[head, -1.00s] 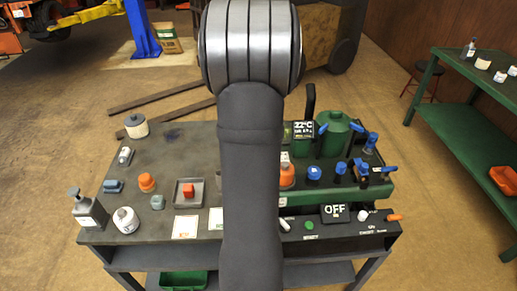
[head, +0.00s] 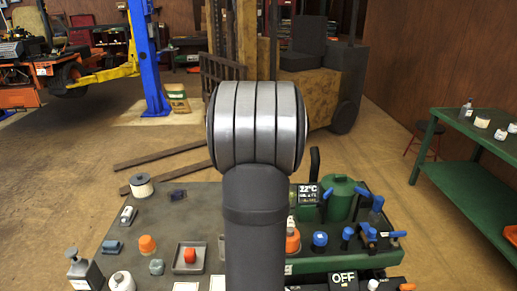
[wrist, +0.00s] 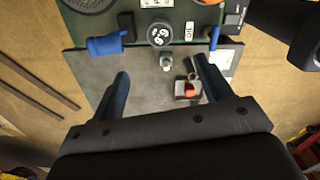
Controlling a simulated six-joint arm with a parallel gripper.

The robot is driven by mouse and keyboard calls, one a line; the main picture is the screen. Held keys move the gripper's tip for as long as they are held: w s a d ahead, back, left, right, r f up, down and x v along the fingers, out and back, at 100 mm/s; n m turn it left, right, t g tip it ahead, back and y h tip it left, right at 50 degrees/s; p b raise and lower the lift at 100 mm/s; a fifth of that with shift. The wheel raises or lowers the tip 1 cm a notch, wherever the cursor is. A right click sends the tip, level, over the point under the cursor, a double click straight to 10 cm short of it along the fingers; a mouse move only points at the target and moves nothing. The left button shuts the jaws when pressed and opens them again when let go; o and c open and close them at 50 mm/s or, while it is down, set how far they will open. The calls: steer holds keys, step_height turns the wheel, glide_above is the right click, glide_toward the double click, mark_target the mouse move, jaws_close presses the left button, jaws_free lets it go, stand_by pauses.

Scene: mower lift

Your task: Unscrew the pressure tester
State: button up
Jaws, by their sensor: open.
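In the wrist view, a round dark gauge with pale digits (wrist: 160,34) sits at the near edge of the green machine (wrist: 135,20). It looks like the pressure tester, but I cannot be sure. A small pale metal fitting (wrist: 166,62) lies just below it in the picture. My gripper (wrist: 163,80) is open, its two dark fingers spread wide on either side of the fitting, with nothing held. I cannot tell its height above the bench. In the head view my arm covers the middle of the bench, hiding the gauge and gripper.
A blue handle (wrist: 105,44) projects from the machine left of the gauge. A red button in a grey tray (wrist: 187,97) lies near the right finger. In the head view, blue-handled valves (head: 368,234) and a green tank (head: 341,199) stand on the right. Bottles (head: 84,270) stand at the left.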

steer(key=shift+n, duration=0.3)
step_height(320, 180, down, 18)
stand_by(0.3)
steer(key=c, duration=1.1)
steer(key=o, duration=1.1)
